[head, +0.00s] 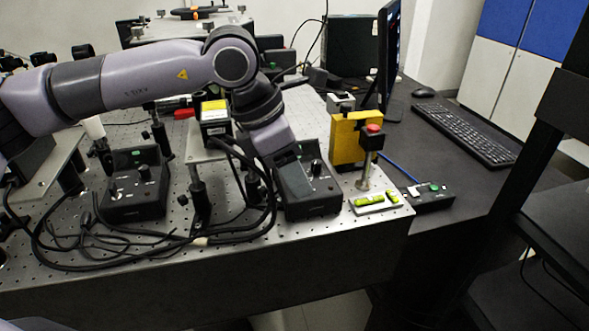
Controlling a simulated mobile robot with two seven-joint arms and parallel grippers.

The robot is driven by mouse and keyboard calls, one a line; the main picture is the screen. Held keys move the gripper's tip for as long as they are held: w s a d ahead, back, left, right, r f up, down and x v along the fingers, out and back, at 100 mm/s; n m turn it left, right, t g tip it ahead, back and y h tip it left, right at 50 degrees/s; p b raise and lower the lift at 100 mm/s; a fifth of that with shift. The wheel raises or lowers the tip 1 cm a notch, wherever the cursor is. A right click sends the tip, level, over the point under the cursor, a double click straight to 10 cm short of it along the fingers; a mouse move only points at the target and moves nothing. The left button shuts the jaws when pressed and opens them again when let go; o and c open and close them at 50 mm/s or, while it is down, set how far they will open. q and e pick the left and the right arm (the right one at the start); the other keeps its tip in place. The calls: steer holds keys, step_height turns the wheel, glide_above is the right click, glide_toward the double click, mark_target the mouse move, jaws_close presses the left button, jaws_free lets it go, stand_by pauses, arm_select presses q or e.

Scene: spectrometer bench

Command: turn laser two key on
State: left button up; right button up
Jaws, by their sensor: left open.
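Two black laser controller boxes stand on the perforated bench. The right box (318,208) has a knob and a small green light on its sloped face. The left box (135,205) has a knob, a green light and a silver key-like part. I cannot read which box is laser two. My left gripper (292,172) reaches down from the upper left to the face of the right box and is open. It covers the left part of that face, so the key there is hidden and contact cannot be told. My right gripper is not in view.
Black cables (235,235) loop along the front of the bench (340,234). Right of the box stand a yellow block (343,140), a red-topped post (374,135) and a level (376,202). A small black box (430,197) lies farther right. A keyboard (463,131) and monitor (388,55) are behind.

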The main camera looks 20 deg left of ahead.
arm_select(q)
steer(key=shift+d+f, duration=0.1)
steer(key=shift+f, duration=0.1)
jaws_close()
steer(key=shift+w+m, duration=0.1)
steer(key=shift+m, duration=0.3)
steer(key=m, duration=0.2)
steer(key=m+g+h, duration=0.1)
steer(key=shift+w+m+g, duration=0.2)
steer(key=shift+m+g, duration=0.1)
steer(key=shift+m, duration=0.1)
steer(key=m+g, duration=0.1)
steer(key=m, duration=0.3)
steer(key=shift+w+m+g, duration=0.2)
steer(key=shift+m+g, duration=0.1)
steer(key=shift+g, duration=0.1)
steer(key=m+g, duration=0.1)
steer(key=m, duration=0.2)
steer(key=shift+w+m+y+p, duration=0.1)
steer(key=shift+m+y+p, duration=0.2)
steer(key=m+g, duration=0.1)
steer(key=m, duration=0.1)
steer(key=m+y, duration=0.1)
steer(key=m, duration=0.2)
steer(key=shift+w+d+g, duration=0.15)
steer(key=shift+g, duration=0.25)
steer(key=shift+y, duration=0.3)
